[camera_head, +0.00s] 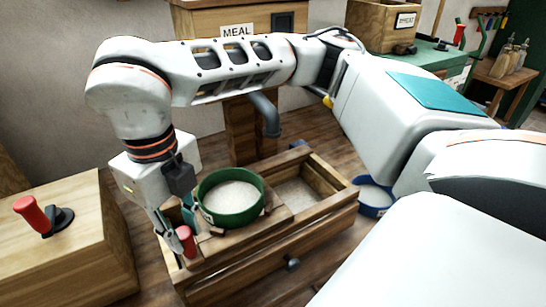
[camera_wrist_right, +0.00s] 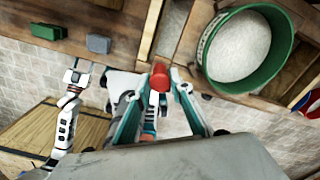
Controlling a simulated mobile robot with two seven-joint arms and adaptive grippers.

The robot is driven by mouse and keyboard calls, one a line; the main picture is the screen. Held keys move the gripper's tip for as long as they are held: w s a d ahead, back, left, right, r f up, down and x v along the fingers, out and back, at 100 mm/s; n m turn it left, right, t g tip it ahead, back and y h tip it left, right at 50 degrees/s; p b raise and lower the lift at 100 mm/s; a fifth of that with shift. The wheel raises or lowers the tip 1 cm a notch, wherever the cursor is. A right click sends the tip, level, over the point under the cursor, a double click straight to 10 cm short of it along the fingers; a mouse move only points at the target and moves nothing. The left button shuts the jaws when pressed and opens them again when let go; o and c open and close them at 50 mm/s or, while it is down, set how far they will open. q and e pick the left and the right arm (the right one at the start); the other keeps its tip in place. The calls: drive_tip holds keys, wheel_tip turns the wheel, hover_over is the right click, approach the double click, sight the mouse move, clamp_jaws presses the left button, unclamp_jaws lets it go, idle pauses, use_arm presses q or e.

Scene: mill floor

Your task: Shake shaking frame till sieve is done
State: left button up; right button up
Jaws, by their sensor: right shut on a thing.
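The shaking frame (camera_head: 282,222) is a wooden tray frame over a wooden box. A round green sieve (camera_head: 259,205) holding pale meal sits in its left part, and it also shows in the wrist view (camera_wrist_right: 282,62). My right gripper (camera_head: 180,236) is shut on the red handle (camera_head: 187,242) at the frame's near left corner. In the wrist view the red handle (camera_wrist_right: 160,76) stands between its two fingers (camera_wrist_right: 158,95). Pale meal (camera_head: 297,191) also lies in the frame's right compartment. My left gripper is not in the head view.
A wooden block with another red-handled lever (camera_head: 32,215) stands at the left. A blue bowl of meal (camera_head: 373,196) is on the floor right of the frame. A wooden bin marked MEAL (camera_head: 238,31) stands behind. A green-topped bench (camera_head: 430,57) is at the back right.

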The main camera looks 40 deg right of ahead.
drive_tip(key=d, duration=0.2)
drive_tip(key=s+d, duration=0.1)
drive_tip(key=d, duration=0.2)
drive_tip(key=shift+s+d, duration=0.1)
drive_tip(key=shift+s, duration=0.05)
drive_tip(key=w+a, duration=0.2)
drive_tip(key=a, duration=0.7)
drive_tip(key=shift+w+a+b, duration=0.15)
drive_tip(key=shift+a+b, duration=0.05)
drive_tip(key=shift+b, duration=0.25)
drive_tip(key=d, duration=0.3)
drive_tip(key=s+d, duration=0.1)
drive_tip(key=d, duration=0.2)
drive_tip(key=s+d, duration=0.1)
drive_tip(key=d, duration=0.2)
drive_tip(key=shift+s+d, duration=0.1)
drive_tip(key=shift+d, duration=0.1)
